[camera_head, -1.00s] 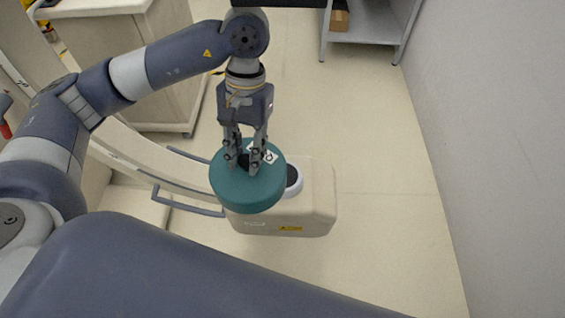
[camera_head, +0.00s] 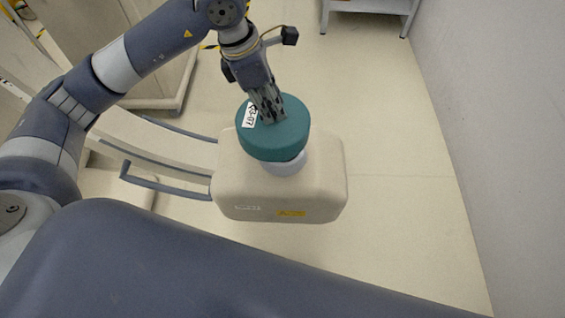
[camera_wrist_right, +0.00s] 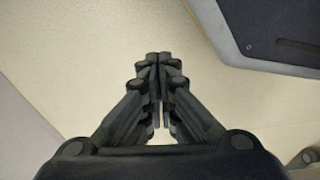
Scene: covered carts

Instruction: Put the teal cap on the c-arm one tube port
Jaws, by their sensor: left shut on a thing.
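The teal cap (camera_head: 274,137) is a round, drum-like cover with a white label, seen in the head view. My left gripper (camera_head: 270,113) comes down from above and is shut on the cap's top. The cap sits over the white ring of the tube port (camera_head: 285,167) on the cream c-arm housing (camera_head: 240,185). The lower part of the ring shows below the cap's rim, and the cap hides the port's opening. I cannot tell whether cap and ring touch. My right gripper (camera_wrist_right: 158,58) shows in the right wrist view with its fingertips together and nothing between them.
Blue-grey handle rails (camera_head: 165,187) and the curved c-arm lie left of the housing. A beige cart (camera_head: 130,60) stands at the upper left and a grey shelf (camera_head: 370,8) at the top. A plain wall (camera_head: 490,120) runs along the right. The floor between is clear.

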